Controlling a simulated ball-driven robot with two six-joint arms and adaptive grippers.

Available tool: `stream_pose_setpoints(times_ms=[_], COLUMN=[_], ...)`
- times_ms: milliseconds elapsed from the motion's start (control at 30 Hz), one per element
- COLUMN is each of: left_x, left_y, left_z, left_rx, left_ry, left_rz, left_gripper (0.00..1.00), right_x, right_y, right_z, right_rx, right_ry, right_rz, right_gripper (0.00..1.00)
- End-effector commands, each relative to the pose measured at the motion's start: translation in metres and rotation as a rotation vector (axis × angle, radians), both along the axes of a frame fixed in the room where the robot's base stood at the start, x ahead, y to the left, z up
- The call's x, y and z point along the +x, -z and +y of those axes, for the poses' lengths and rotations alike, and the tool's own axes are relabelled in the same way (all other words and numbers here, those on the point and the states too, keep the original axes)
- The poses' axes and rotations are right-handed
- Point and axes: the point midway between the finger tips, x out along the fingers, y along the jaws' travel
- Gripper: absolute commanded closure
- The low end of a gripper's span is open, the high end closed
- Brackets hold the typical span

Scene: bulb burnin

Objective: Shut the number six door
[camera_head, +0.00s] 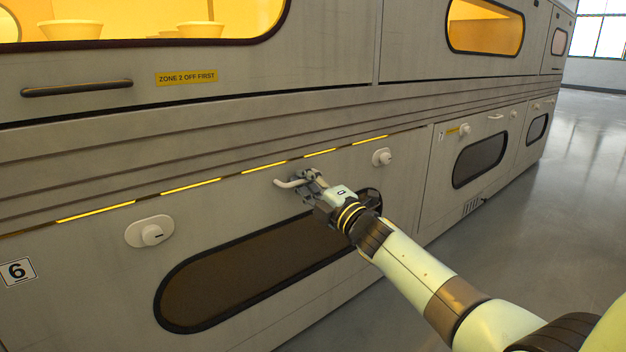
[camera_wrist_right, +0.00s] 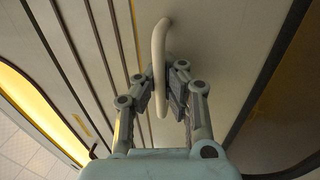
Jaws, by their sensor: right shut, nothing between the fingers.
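The number six door (camera_head: 100,270) is a grey lower panel with a "6" label (camera_head: 17,271) at its left and a long dark window (camera_head: 250,280). A thin, broken line of yellow light shows along its top edge. Its pale bar handle (camera_head: 287,183) sits above the window. My right gripper (camera_head: 308,182) is at the handle's right end, shut. In the right wrist view the handle (camera_wrist_right: 159,45) lines up with the fingers (camera_wrist_right: 160,88); whether they touch it is unclear. Part of the window is hidden behind my gripper. My left gripper is not in view.
Round white knobs sit on the door at the left (camera_head: 150,231) and right (camera_head: 382,157). The number seven door (camera_head: 445,190) lies to the right. Above are lit oven windows (camera_head: 484,27), a dark bar handle (camera_head: 77,88) and a yellow sign (camera_head: 186,77). Open floor (camera_head: 545,200) lies at right.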

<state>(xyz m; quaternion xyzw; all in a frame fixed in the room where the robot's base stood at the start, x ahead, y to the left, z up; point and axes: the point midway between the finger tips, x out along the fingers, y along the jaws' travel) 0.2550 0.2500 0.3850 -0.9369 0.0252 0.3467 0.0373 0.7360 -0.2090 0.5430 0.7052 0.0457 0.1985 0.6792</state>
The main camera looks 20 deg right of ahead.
Motion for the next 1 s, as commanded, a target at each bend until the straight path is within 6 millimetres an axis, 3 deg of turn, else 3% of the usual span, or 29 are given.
stream_pose_setpoints(times_ms=[133,367,733,1000], left_x=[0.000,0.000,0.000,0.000], left_y=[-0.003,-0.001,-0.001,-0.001], left_z=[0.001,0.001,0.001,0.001], left_rx=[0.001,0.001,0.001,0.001], left_ry=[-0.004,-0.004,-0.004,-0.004], left_rz=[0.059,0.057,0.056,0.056], left_gripper=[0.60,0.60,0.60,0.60], right_x=[0.008,0.007,0.000,-0.051], right_y=[0.001,0.002,0.002,0.015], right_z=[0.003,0.003,0.000,-0.019], right_rx=[-0.008,-0.008,-0.008,-0.009], right_ry=[0.002,0.001,0.001,0.001], right_rz=[0.027,0.025,0.023,0.025], right_gripper=[0.97,0.67,0.67,0.67])
